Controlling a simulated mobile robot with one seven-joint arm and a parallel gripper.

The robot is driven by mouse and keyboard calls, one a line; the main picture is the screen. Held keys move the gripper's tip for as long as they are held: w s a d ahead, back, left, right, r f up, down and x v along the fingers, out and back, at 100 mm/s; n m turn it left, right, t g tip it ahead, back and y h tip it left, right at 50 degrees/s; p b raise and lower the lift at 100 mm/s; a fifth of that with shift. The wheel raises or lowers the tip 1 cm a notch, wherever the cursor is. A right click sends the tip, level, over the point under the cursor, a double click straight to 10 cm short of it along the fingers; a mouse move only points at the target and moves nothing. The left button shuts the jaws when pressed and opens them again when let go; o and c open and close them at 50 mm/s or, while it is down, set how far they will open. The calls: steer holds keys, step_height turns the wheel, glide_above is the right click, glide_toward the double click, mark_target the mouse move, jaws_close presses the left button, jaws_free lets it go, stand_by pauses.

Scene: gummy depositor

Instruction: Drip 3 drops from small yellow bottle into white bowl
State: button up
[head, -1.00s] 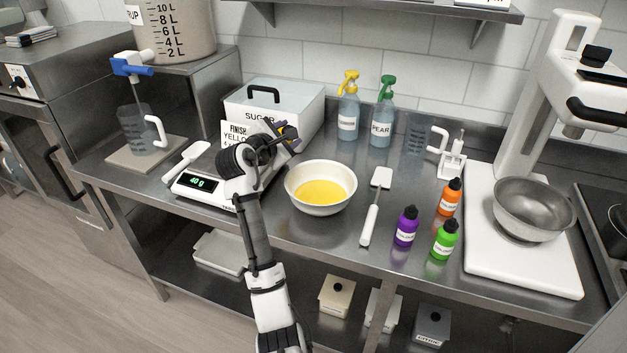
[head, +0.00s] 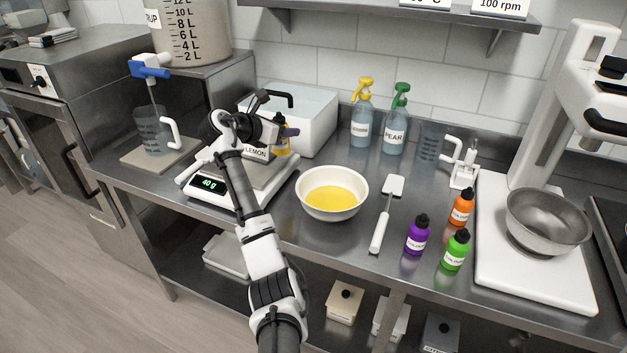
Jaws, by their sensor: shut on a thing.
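The white bowl (head: 311,206) stands on the steel counter and holds yellow liquid (head: 332,199). I cannot tell whether the bottle touches the counter.
A scale (head: 203,187) reading 40 g stands left of the bowl, partly behind my arm. A white spatula (head: 380,231) lies right of the bowl. Purple (head: 417,237), green (head: 455,252) and orange (head: 461,208) bottles stand further right. Two spray bottles (head: 361,130) (head: 395,137) stand behind.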

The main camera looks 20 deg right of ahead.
mark_target(277, 116)
step_height(277, 116, up, 4)
steer(key=shift+s+f, duration=0.1)
steer(key=shift+f, duration=0.1)
steer(key=s+a, duration=0.2)
steer(key=s, duration=0.5)
steer(key=shift+s+a, duration=0.3)
